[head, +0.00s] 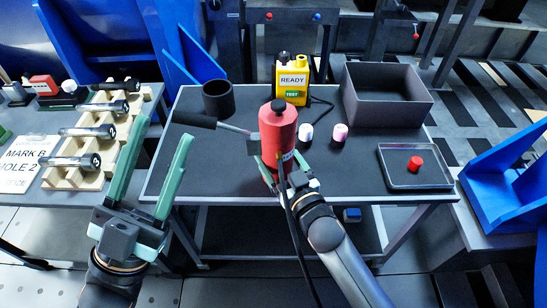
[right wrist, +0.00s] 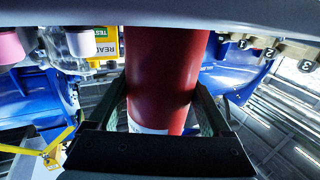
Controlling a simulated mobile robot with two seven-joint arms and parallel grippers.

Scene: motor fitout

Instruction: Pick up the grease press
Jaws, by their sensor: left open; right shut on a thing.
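The grease press (head: 277,130) is a red upright cylinder with a black cap, near the front edge of the dark-topped table. Its lever with a dark grip (head: 195,119) sticks out to the left. My right gripper (head: 285,172) is shut on the red body from the front. In the right wrist view the red body (right wrist: 165,75) fills the space between the two fingers (right wrist: 160,100). I cannot tell whether its base touches the table. My left gripper (head: 155,145) is open and empty, left of the table and away from the press.
On the table (head: 365,170) stand a black cup (head: 218,98), a yellow tester (head: 291,80), a white cylinder (head: 306,134), a pink cylinder (head: 339,132), an open grey bin (head: 388,95) and a tray (head: 415,180) with a red knob (head: 415,163). A wooden rack (head: 95,180) holds several flashlights at left.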

